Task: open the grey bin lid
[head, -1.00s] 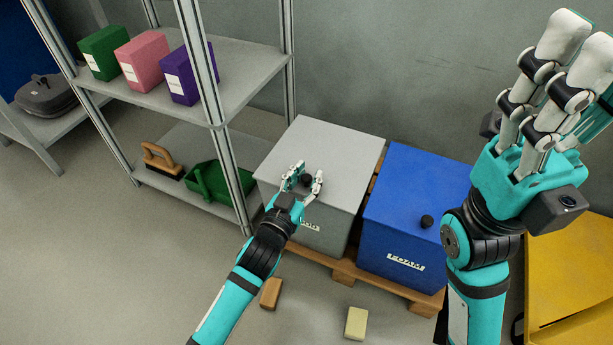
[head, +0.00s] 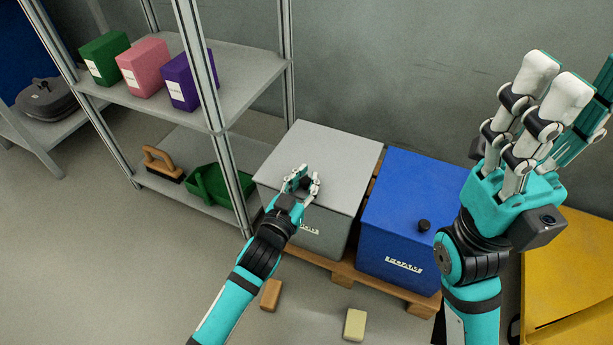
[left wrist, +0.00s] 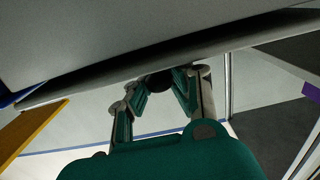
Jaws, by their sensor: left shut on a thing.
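The grey bin (head: 325,238) stands on a wooden pallet. A dark knob (head: 306,184) sits near the lid's front edge, partly hidden by my fingers. My left gripper (head: 304,181) is shut on this knob. My right gripper (head: 568,85) is raised at the right, fingers up, open and empty.
A blue bin (head: 400,255) with a black knob stands close on the right, on the same pallet (head: 343,272). A metal shelf (head: 240,85) with coloured boxes stands on the left. A brown block (head: 270,294) and a pale block (head: 355,324) lie on the floor. A yellow bin (head: 570,270) is at the right.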

